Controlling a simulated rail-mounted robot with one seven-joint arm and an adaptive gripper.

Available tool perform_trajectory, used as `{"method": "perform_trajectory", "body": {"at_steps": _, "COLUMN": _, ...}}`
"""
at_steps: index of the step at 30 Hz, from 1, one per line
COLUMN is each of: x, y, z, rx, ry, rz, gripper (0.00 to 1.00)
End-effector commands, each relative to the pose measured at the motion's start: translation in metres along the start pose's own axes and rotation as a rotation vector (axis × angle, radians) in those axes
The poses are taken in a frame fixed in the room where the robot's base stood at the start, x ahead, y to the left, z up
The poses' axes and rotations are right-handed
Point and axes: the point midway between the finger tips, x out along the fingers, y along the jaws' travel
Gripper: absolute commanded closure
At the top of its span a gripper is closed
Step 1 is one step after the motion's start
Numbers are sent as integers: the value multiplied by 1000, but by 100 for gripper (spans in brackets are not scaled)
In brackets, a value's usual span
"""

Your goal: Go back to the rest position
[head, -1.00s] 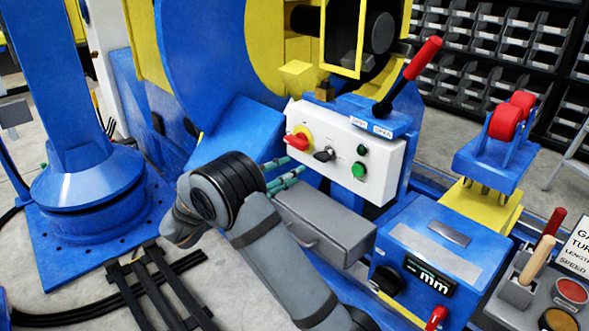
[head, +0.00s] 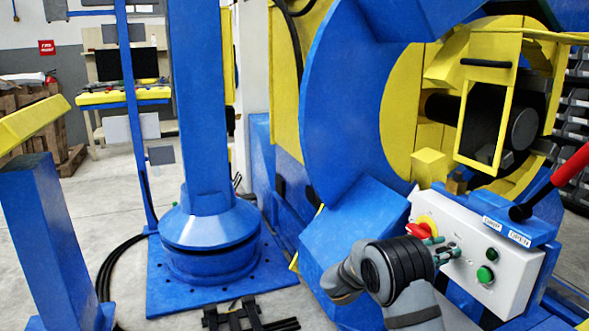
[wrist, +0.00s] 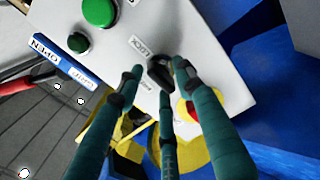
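My gripper (head: 444,252) is in front of the white control box (head: 513,285), at the lower right of the head view. Its teal fingers stand apart with nothing visibly gripped. In the wrist view the fingertips (wrist: 159,78) spread around a black selector knob (wrist: 161,72) on the panel; whether they touch it I cannot tell. The red switch on its yellow disc (head: 422,228) lies just beyond the fingers. It is partly covered by a finger in the wrist view. A green button (head: 485,274) sits to the right of the fingers.
A red-handled lever (head: 560,178) rises above the control box. The large blue and yellow positioner (head: 350,90) stands behind. A blue column (head: 205,215) and open floor are to the left. Black cables (head: 115,260) lie on the floor.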

Motion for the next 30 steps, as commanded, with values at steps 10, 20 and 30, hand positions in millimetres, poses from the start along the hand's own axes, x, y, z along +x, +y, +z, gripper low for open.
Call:
{"method": "perform_trajectory", "body": {"at_steps": 10, "x": 11, "y": 0, "z": 0, "rx": -39, "ry": 2, "rz": 1, "gripper": 64}}
{"method": "perform_trajectory", "body": {"at_steps": 20, "x": 10, "y": -1, "z": 0, "rx": -26, "ry": 2, "rz": 0, "gripper": 64}}
{"method": "perform_trajectory", "body": {"at_steps": 30, "x": -40, "y": 0, "z": -2, "rx": 0, "ry": 7, "rz": 0, "gripper": 64}}
